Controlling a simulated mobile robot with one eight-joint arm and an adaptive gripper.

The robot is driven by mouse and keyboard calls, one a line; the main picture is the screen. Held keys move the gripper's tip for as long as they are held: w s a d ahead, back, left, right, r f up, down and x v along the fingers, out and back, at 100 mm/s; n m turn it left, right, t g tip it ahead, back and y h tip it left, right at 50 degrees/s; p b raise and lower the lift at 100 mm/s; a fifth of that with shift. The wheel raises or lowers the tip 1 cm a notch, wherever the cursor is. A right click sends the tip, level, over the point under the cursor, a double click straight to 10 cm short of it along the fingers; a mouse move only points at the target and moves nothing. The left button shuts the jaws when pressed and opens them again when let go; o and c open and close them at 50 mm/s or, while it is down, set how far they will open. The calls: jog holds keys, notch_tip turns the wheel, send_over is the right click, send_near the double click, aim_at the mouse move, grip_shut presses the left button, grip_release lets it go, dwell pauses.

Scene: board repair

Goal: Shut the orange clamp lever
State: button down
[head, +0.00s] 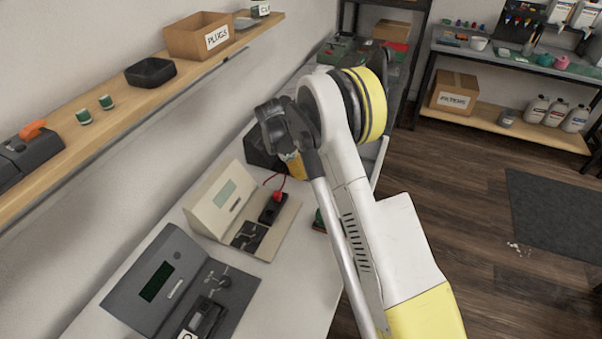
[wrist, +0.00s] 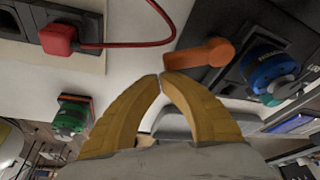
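In the wrist view an orange lever (wrist: 200,55) sticks out from the edge of a dark device (wrist: 232,28). Whether it is raised or flat is hard to tell. My gripper (wrist: 161,76) has its two yellow fingers together at the tips, with nothing seen between them. In the head view the dark device (head: 262,149) is partly behind my arm, and the lever is hidden there. My gripper's yellow part (head: 294,166) shows beside that device.
A beige device (head: 222,193) with a red plug (head: 277,196) and cable stands next to it. A grey device (head: 170,288) is nearer. A blue round part (wrist: 268,70) sits beside the lever. A wall shelf (head: 130,104) holds another orange-topped device (head: 32,130).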

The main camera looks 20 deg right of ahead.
jog(key=shift+r, duration=0.15)
jog(key=s+v, duration=0.1)
jog(key=v, duration=1)
jog(key=shift+w+a+r, duration=0.25)
jog(key=shift+w+r, duration=0.1)
jog(key=shift+w, duration=0.15)
